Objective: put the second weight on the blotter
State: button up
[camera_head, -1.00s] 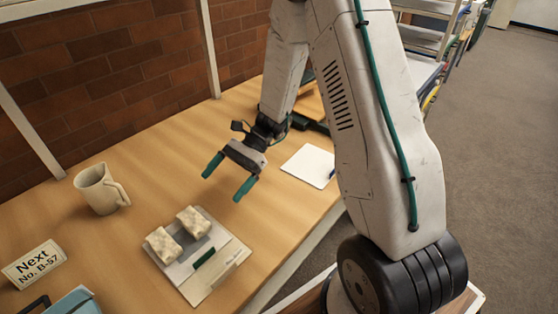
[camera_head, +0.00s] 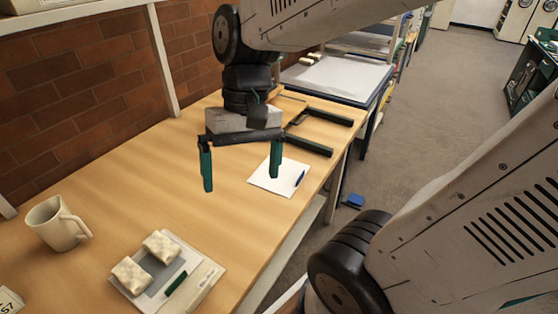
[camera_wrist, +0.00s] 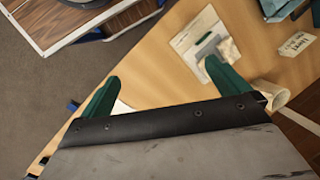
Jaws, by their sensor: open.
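Two pale, mottled blocks, which look like weights, lie side by side at the lower left in the head view: the far weight (camera_head: 162,246) and the near weight (camera_head: 130,275). They rest on a flat pale board (camera_head: 208,275) with a grey inset and a green strip; the board also shows in the wrist view (camera_wrist: 187,42). A large white sheet (camera_head: 335,76) covers a farther table. I cannot tell which surface is the blotter. My gripper (camera_head: 241,184) is open and empty, pointing down above the wooden table, beyond the weights. Its fingers also show in the wrist view (camera_wrist: 162,70).
A cream jug (camera_head: 56,224) stands left of the weights. Small pale pieces (camera_head: 310,59) sit by the white sheet. The table's middle is clear.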

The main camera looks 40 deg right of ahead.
jog(key=s+d+r+n+t+h, duration=0.2)
jog(key=s+d, duration=0.1)
jog(key=s, duration=0.2)
jog(key=shift+d+r+n+t+h, duration=0.2)
jog(key=shift+d+n+t+h, duration=0.1)
jog(key=shift+t, duration=0.1)
